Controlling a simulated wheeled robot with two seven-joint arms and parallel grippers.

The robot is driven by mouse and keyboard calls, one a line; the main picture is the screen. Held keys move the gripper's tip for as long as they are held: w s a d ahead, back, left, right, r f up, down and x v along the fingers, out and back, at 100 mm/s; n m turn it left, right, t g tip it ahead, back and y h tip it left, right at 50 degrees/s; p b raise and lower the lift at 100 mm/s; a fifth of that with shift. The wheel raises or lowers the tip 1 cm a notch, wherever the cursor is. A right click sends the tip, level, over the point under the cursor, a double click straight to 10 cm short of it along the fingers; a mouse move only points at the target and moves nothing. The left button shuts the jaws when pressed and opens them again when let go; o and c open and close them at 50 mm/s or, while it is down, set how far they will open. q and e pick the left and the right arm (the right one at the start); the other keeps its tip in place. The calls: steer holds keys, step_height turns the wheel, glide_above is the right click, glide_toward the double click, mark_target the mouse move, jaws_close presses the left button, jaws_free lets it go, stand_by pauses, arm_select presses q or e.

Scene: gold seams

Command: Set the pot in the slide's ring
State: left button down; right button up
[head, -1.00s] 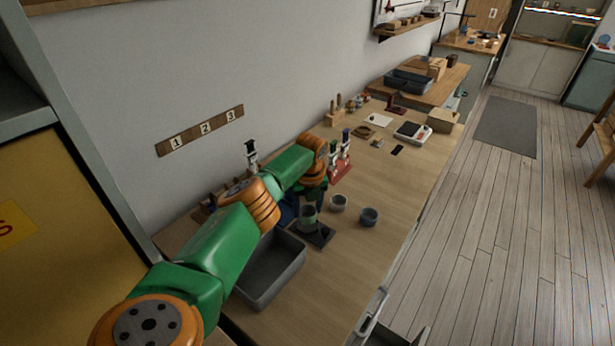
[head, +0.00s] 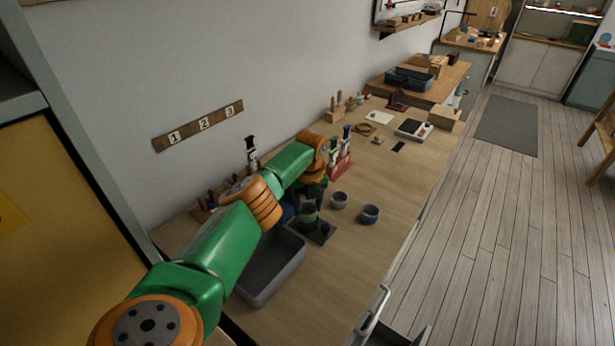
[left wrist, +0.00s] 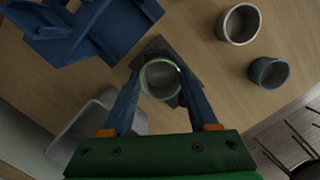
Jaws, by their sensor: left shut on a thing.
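A green pot (head: 308,214) is in my left gripper (head: 309,203), at the dark slide (head: 322,234) on the bench. In the left wrist view the round pot (left wrist: 160,79) sits between the two blue fingers of my left gripper (left wrist: 161,84), which is shut on it. The dark slide (left wrist: 158,46) shows behind and around the pot. The slide's ring is hidden, and I cannot tell whether the pot touches it or hangs just above. My right gripper is in neither view.
Two other pots, a grey one (head: 339,201) and a bluish one (head: 369,214), stand right of the slide. A grey tray (head: 270,285) lies in front. A blue stand (left wrist: 85,30) is close beside the slide.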

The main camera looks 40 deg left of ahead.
arm_select(q)
steer(key=shift+f+b, duration=0.4)
stand_by(0.8)
steer(key=shift+f+b, duration=0.3)
steer(key=shift+f+b, duration=0.35)
steer(key=shift+f, duration=0.1)
stand_by(1.2)
steer(key=shift+c, duration=0.5)
jaws_free()
steer(key=shift+r, duration=0.1)
steer(key=r+p, duration=0.1)
steer(key=p, duration=0.1)
steer(key=r+p, duration=0.2)
steer(key=p, duration=0.1)
steer(key=r+p, duration=0.2)
steer(key=shift+s+d, duration=0.25)
steer(key=shift+d, duration=0.05)
steer(key=shift+f, duration=0.1)
